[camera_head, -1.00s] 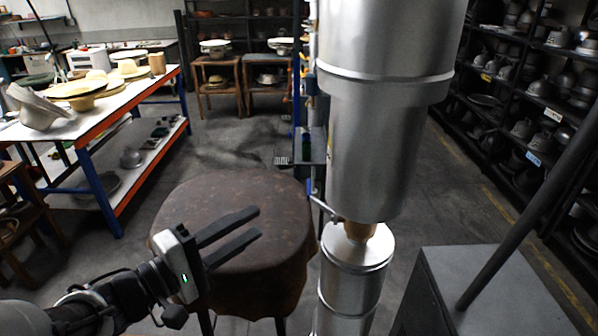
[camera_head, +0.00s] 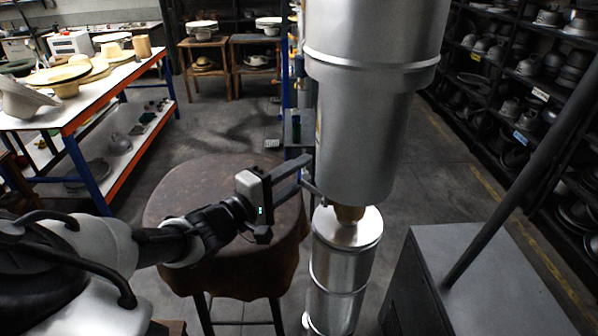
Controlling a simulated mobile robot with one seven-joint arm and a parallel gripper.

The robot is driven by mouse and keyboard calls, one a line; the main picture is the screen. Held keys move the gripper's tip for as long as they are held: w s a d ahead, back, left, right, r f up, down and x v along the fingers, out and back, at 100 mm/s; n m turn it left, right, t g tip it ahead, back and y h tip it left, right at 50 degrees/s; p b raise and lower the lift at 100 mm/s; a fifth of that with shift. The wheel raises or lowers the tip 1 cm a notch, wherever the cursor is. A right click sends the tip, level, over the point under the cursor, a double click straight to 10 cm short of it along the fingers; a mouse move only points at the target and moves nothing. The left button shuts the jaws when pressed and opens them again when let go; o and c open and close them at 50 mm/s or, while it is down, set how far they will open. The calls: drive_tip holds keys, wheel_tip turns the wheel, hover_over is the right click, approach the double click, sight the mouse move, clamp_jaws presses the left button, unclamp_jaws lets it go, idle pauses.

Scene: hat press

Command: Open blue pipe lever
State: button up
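A narrow blue upright pipe (camera_head: 286,65) stands behind the big silver cylinder, which hides part of it. A thin metal lever (camera_head: 314,189) sticks out low by the cylinder's left side, above the gold-coloured neck. My gripper (camera_head: 309,168) reaches in from the left over the round table. Its two dark fingers are apart, and their tips are at the lever's upper end. I cannot tell whether they touch the lever or have it between them.
The large silver cylinder (camera_head: 365,120) hangs above a smaller silver canister (camera_head: 340,265). A round brown-covered table (camera_head: 180,205) is under my arm. A grey box (camera_head: 480,270) with a slanted dark pole stands at right. Shelves of hat moulds line the right.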

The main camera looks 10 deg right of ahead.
sight(299, 173)
clamp_jaws()
idle(0.5)
drive_tip(key=shift+r+m+t+h+b, duration=0.3)
drive_tip(key=shift+r+m+h+b, duration=0.3)
drive_tip(key=shift+m+b, duration=0.3)
drive_tip(key=r+m+h+b, duration=0.1)
drive_tip(key=s+r+m+h+b, duration=0.1)
drive_tip(key=m, duration=0.1)
drive_tip(key=shift+a+r+h, duration=0.1)
drive_tip(key=shift+r+h, duration=0.2)
drive_tip(key=r+m+h, duration=0.1)
drive_tip(key=s+m+h+b, duration=0.1)
drive_tip(key=shift+a+r+m+b, duration=0.1)
drive_tip(key=shift+r+m+b, duration=0.2)
drive_tip(key=shift+r+m, duration=0.1)
drive_tip(key=shift+s+a+r+m+g+h+b, duration=0.1)
drive_tip(key=shift+s+r+m+g+h+b, duration=0.2)
drive_tip(key=shift+m+g+h, duration=0.5)
drive_tip(key=shift+s+a+r+m+g+h+b, duration=0.15)
drive_tip(key=shift+s+r+m+g+h, duration=0.25)
drive_tip(key=shift+m, duration=0.7)
drive_tip(key=shift+d, duration=0.1)
